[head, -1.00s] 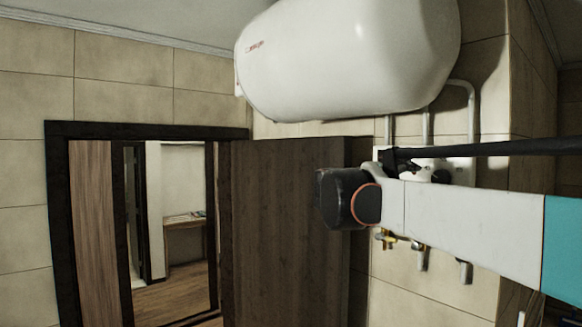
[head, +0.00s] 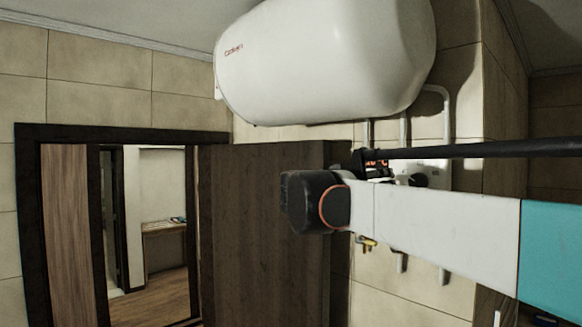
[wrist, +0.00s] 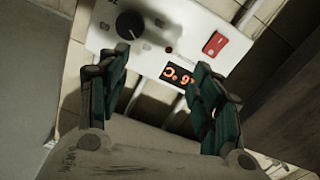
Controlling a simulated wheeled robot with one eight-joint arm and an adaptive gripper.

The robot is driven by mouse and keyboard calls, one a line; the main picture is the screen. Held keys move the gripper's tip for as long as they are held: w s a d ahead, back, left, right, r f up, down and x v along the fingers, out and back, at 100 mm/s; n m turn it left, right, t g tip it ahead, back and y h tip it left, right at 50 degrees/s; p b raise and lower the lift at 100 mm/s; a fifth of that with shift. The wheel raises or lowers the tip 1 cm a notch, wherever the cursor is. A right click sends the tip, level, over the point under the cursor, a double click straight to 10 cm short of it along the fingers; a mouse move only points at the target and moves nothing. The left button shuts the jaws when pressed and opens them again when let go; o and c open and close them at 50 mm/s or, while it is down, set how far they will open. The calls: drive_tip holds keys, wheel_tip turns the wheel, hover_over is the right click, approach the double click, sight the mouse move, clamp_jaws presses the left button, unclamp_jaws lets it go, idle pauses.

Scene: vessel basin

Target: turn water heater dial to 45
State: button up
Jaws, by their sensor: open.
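The water heater's control panel (wrist: 160,52) is a white plate on the tiled wall, seen tilted in the wrist view. Its round black dial (wrist: 130,24) is at the upper left. The lit orange display (wrist: 180,76) appears rotated; a "C" shows, but I cannot read the full number. My gripper (wrist: 160,62) is open and empty, its two green-padded fingers apart over the lower panel. The left fingertip is just below the dial in the picture; I cannot tell the depth between them. In the head view the dial (head: 418,180) shows just above my arm, and the display (head: 376,162) is partly hidden.
A red switch (wrist: 214,43) is on the panel, right of the dial. The white heater tank (head: 325,60) hangs above, with pipes (head: 446,115) running down. A dark wooden door (head: 255,235) stands left of my arm, beside an open doorway (head: 160,235).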

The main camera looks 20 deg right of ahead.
drive_tip(key=s+d+p, duration=0.1)
drive_tip(key=d+p, duration=0.2)
drive_tip(key=d, duration=0.9)
drive_tip(key=shift+d+f+p, duration=0.2)
drive_tip(key=shift+d+p, duration=0.05)
drive_tip(key=shift+p, duration=0.05)
drive_tip(key=shift+c, duration=0.5)
drive_tip(key=shift+w, duration=0.1)
drive_tip(key=c, duration=1)
